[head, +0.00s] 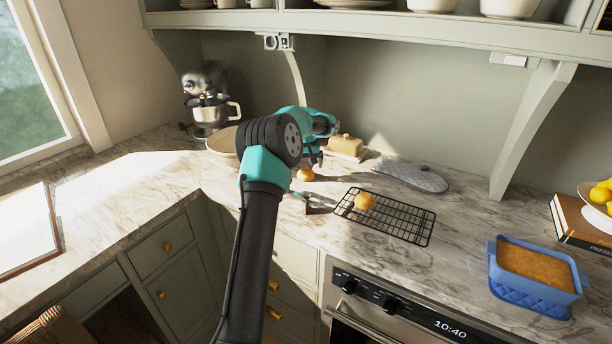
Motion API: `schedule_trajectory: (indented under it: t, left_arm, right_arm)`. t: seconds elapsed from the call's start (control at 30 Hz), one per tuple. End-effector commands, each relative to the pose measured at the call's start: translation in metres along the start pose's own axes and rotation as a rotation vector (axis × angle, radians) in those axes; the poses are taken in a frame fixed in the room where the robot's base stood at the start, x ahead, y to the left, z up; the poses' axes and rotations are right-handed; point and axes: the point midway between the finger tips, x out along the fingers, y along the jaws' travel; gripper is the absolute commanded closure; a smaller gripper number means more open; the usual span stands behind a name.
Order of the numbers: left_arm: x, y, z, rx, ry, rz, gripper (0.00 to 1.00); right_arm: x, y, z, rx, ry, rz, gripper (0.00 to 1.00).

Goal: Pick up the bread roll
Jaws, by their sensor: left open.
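One round golden bread roll (365,201) sits on a black wire cooling rack (408,233) on the marble counter. A second small round roll (306,174) sits on the counter left of the rack, partly hidden behind my left arm. My left gripper (314,162) is open and points down close to this second roll. The arm's teal and black links partly cover it, and I cannot tell whether its fingers touch the roll. My right gripper is not in view.
A grey oven mitt (411,176) and a butter dish (346,146) lie behind the rack. A blue loaf dish (535,290) stands at the right. A bowl (222,146) and a stand mixer (207,100) stand at the back left. The left counter has free room.

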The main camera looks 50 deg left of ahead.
Motion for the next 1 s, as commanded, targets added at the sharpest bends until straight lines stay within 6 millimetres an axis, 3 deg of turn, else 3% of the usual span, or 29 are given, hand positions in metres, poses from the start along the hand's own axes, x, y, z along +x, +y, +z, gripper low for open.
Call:
schedule_trajectory:
  t: [0.43, 0.93, 1.0]
  left_arm:
    - [0.049, 0.000, -0.002, 0.000, 0.000, -0.001, 0.00]
    - [0.051, 0.000, -0.002, -0.001, 0.000, -0.001, 0.00]
    - [0.051, 0.000, -0.002, -0.001, 0.000, -0.001, 0.05]
  right_arm:
    - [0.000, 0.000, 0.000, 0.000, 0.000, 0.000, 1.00]
    - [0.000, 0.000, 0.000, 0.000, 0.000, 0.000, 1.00]
    - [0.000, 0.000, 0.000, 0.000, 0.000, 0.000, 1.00]
